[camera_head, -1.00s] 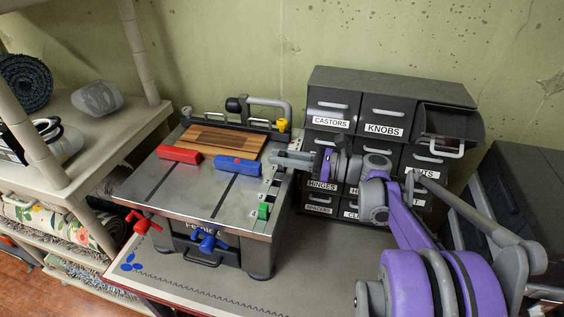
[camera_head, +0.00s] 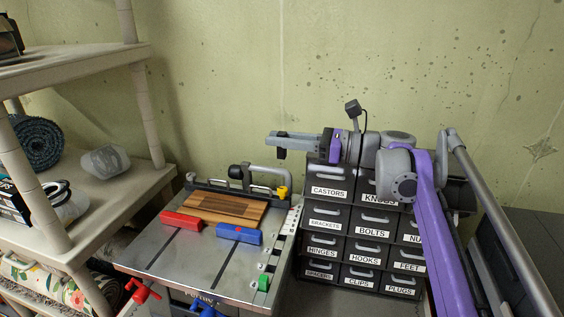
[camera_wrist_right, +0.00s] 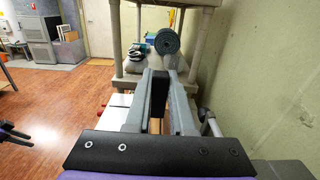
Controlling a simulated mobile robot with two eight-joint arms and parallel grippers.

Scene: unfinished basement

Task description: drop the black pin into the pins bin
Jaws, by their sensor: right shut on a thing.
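My right gripper (camera_head: 281,146) is raised above the grey drawer cabinet (camera_head: 331,218), its fingers pointing left. It is shut on the black pin (camera_head: 281,154), which hangs a little below the fingertips. The right wrist view shows the pin (camera_wrist_right: 159,94) upright between the fingers. The cabinet's drawers carry labels such as CASTORS, KNOBS and BOLTS. My right arm hides the top right of the cabinet, and I can read no pins label. A dark pronged part at the left edge of the right wrist view may be my left gripper (camera_wrist_right: 14,133); its opening is unclear.
A workbench (camera_head: 190,255) with red and blue blocks and a wooden board (camera_head: 225,208) stands left of the cabinet. A shelf unit (camera_head: 110,185) with a rolled mat is at far left. The green wall (camera_head: 230,90) is close behind. The air above the workbench is clear.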

